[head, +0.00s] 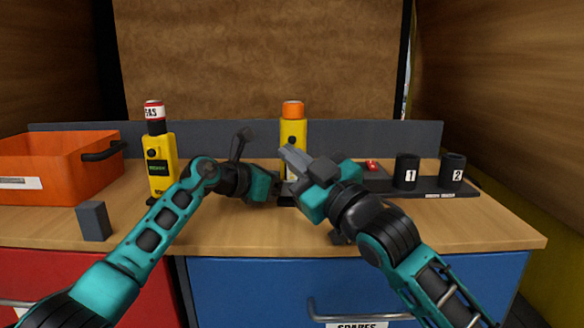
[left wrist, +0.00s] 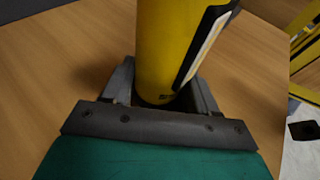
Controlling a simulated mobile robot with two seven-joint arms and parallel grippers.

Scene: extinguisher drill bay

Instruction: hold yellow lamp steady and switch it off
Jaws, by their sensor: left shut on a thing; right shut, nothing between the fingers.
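The yellow lamp (head: 292,131) with an orange cap stands upright on the workbench, and a dark round button shows on its front. My left gripper (head: 283,188) is shut on the lamp's lower body. In the left wrist view the lamp's yellow body (left wrist: 165,50), with a black-edged label, sits between the two fingers. My right gripper (head: 289,157) is shut and empty, its tips in front of the lamp just below the button. Whether the tips touch the lamp I cannot tell. The right hand hides part of the lamp's lower body.
A yellow gas detector (head: 161,166) with a red and white top stands left of my left arm. An orange bin (head: 60,160) and a grey block (head: 93,221) are at the left. Black cups 1 (head: 406,169) and 2 (head: 453,170) stand on a dark tray at the right.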

